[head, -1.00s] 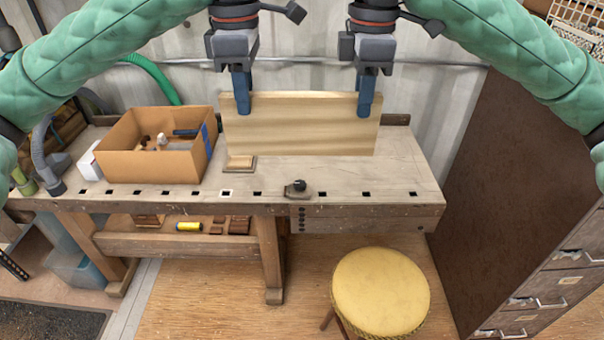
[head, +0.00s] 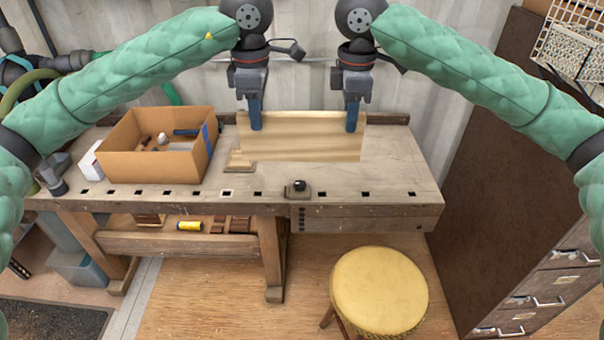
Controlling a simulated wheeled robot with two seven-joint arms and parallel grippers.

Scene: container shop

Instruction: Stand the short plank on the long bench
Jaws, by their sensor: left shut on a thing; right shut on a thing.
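The short plank (head: 303,140) is a pale wooden board. It is on edge, its broad face toward me, over the back middle of the long bench (head: 370,184). Its lower edge looks at or very near the bench top; I cannot tell if it touches. My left gripper (head: 255,128) is shut on the plank's top edge near its left end. My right gripper (head: 351,130) is shut on the top edge near its right end. The parts of the plank between the fingers are hidden.
An open cardboard box (head: 155,165) with several items stands on the bench at left. A small wooden block (head: 240,163) lies by the plank's lower left corner. A dark-knobbed fitting (head: 297,188) is at the front edge. A yellow stool (head: 379,290) stands in front. The bench's right end is clear.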

